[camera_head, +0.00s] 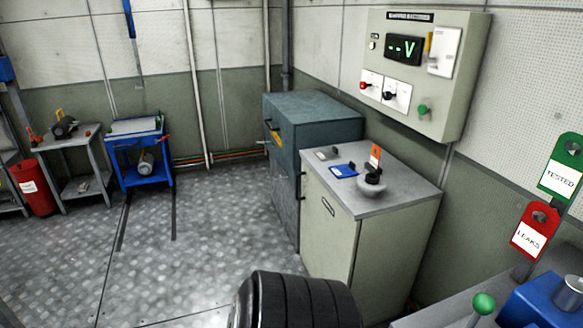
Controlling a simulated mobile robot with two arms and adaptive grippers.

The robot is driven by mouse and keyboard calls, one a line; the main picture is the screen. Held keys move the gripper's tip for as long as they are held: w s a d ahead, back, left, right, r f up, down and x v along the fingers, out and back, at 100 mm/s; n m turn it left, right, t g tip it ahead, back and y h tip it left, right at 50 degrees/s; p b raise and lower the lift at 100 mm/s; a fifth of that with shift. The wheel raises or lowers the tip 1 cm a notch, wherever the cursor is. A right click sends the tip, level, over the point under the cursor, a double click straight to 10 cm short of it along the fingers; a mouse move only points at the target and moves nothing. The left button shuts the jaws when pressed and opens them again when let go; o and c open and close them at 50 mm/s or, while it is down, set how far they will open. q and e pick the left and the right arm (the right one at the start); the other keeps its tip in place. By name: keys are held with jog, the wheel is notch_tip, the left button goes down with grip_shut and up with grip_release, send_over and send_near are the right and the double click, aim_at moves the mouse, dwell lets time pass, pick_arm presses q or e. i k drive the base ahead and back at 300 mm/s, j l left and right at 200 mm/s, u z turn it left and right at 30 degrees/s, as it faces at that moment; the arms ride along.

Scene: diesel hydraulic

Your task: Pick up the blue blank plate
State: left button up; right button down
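The blue blank plate (344,171) lies flat on the grey top of a pale green cabinet (346,210), right of the view's middle. A grey plate (326,153) lies just behind it to the left. A round grey piece with a black knob (373,184) stands close to its right, with an orange tag (375,155) above it. The blue plate looks uncovered on top. Neither of my grippers is in view.
A darker teal cabinet (315,118) stands against the pale one. A panel with a lit display (403,48) hangs above. A large black ribbed cylinder (300,300) fills the bottom middle. Red and green tags stand at the right. The floor (205,235) at left is open.

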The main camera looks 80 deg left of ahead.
aim_at(341, 171)
jog(key=u, duration=2.4)
jog(key=i+j, duration=0.25)
jog(key=j, duration=0.15)
jog(key=i+j, duration=0.25)
jog(key=i+j+z, duration=0.1)
jog(key=i+j, duration=0.15)
jog(key=j, duration=0.25)
